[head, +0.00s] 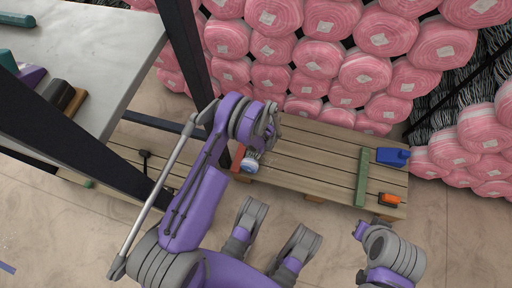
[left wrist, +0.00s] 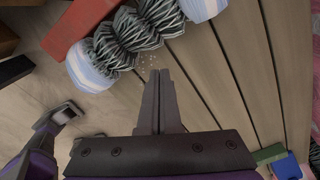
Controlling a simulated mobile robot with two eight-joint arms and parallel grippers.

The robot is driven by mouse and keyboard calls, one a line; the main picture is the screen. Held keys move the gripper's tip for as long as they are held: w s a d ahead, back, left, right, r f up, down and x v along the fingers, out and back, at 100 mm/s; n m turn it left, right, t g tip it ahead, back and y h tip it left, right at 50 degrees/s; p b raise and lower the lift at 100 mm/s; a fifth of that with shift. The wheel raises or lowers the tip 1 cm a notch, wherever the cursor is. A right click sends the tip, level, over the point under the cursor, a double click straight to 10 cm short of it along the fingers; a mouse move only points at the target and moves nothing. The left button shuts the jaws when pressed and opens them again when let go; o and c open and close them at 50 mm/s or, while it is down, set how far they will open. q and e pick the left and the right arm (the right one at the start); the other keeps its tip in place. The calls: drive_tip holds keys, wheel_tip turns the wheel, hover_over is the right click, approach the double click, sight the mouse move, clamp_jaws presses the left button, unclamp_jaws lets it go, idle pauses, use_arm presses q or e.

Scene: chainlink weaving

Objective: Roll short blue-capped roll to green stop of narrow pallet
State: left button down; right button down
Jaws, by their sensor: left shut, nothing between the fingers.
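The short roll (left wrist: 125,40) is a bundle of grey wire mesh with pale blue-and-white caps at its ends. It lies against or very close to the red block (left wrist: 80,22) on the narrow pallet (head: 310,150); in the head view a cap (head: 249,166) shows beside the red block (head: 238,158). The green stop (head: 362,178) crosses the pallet near its right end and also shows in the left wrist view (left wrist: 268,154). My left gripper (left wrist: 158,75) is shut and empty just beside the roll, pointing at its middle; in the head view my arm partly hides it. My right gripper cannot be made out.
A blue object (head: 393,157) and an orange object (head: 389,200) lie beyond the green stop. Pink rolls (head: 315,55) are stacked behind the pallet. A grey table (head: 80,50) with dark legs stands at the left. The boards between roll and green stop are clear.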

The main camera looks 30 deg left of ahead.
use_arm(q)
drive_tip(key=shift+d+r, duration=0.1)
idle(0.3)
drive_tip(key=shift+r+p, duration=0.55)
drive_tip(key=shift+r, duration=0.45)
drive_tip(key=shift+r, duration=0.1)
drive_tip(key=shift+r+p, duration=1.15)
drive_tip(key=shift+r, duration=1.25)
